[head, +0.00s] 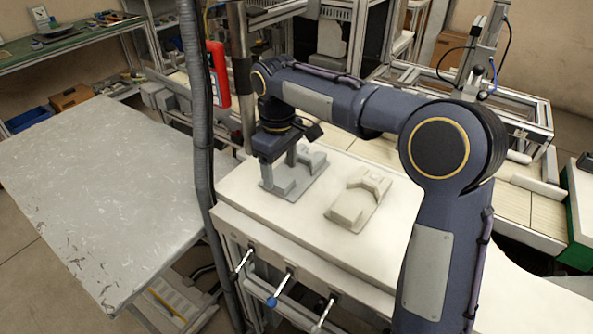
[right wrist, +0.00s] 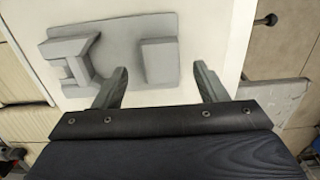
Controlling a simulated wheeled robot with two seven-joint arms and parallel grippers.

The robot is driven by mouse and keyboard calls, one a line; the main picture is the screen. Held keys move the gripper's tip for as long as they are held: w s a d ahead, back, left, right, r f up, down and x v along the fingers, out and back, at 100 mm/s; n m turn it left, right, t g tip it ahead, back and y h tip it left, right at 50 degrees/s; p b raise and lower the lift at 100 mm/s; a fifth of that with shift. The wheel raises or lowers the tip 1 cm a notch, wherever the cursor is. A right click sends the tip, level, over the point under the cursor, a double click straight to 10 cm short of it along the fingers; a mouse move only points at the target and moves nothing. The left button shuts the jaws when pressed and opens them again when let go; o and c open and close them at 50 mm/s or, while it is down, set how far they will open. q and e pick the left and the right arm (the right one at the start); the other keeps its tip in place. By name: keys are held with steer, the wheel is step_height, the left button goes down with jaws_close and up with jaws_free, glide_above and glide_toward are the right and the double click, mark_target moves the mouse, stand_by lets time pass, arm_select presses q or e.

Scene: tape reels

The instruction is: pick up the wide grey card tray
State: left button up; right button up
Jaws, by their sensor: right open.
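A grey card tray (head: 307,165) with raised blocks lies flat on the white worktop, near its far left part. It also shows in the right wrist view (right wrist: 120,62), where a notched raised part stands at its left and a plain block at its right. My right gripper (head: 280,169) points down at the tray in the head view and partly hides it. In the right wrist view my right gripper (right wrist: 162,84) has its two fingers well apart, with nothing held between them. I cannot tell whether a finger touches the tray. My left gripper is not in view.
A paler, beige-grey tray (head: 361,198) of similar shape lies to the right on the white worktop (head: 300,228). A scuffed grey table (head: 110,190) is at the left. A vertical pole with a red device (head: 218,74) stands close by the worktop's left end.

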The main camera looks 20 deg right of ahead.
steer(key=shift+f, duration=1.4)
steer(key=c, duration=1.2)
steer(key=shift+r, duration=0.15)
